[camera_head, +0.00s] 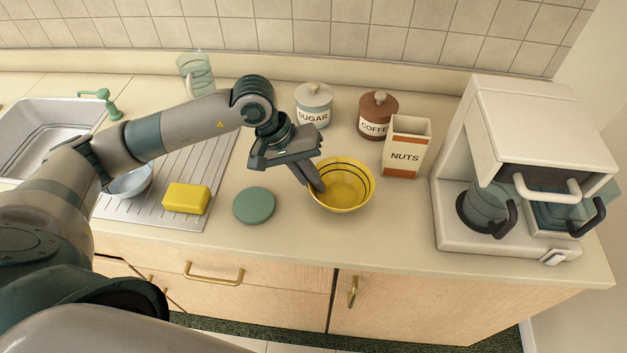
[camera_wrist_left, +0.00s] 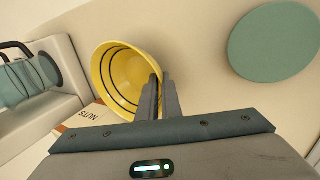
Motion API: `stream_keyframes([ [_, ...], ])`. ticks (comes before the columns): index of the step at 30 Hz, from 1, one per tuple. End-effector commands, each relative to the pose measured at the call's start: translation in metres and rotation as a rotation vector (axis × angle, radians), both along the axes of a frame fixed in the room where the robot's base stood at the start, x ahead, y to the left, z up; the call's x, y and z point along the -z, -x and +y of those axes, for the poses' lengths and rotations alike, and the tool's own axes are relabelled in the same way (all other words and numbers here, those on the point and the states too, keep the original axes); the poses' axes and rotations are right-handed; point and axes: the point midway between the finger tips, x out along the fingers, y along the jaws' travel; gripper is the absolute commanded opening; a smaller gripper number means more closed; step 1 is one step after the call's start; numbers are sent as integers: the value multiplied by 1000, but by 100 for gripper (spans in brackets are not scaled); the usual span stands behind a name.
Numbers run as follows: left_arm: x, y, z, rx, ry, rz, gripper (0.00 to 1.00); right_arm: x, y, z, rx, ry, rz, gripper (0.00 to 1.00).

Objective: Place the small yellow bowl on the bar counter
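The small yellow bowl (camera_head: 345,190) has dark rings inside and is upright at the middle of the bar counter (camera_head: 300,240). I cannot tell whether its base touches the counter. My left gripper (camera_head: 318,187) reaches down to the bowl's left rim. In the left wrist view the bowl (camera_wrist_left: 125,75) meets the two fingers (camera_wrist_left: 160,90), which are close together with the rim between them. The fingers hide part of the rim. My right gripper is not in view.
A green disc (camera_head: 254,205) lies left of the bowl. A yellow sponge (camera_head: 186,198) lies on the drainboard. Sugar (camera_head: 313,105) and coffee (camera_head: 377,115) jars and a nuts box (camera_head: 405,148) stand behind. A coffee machine (camera_head: 450,215) is right. Counter in front is clear.

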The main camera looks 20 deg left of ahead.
Motion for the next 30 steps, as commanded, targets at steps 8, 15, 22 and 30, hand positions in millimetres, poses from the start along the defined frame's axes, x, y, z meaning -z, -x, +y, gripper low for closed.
stream_keyframes([
  [8,13,-1,0,0,0,-2,0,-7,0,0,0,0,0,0],
  [15,15,-1,0,0,0,-2,0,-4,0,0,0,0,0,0],
  [22,17,0,0,0,0,-1,12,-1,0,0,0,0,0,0],
  [30,17,0,0,0,0,-1,24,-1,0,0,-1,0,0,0],
])
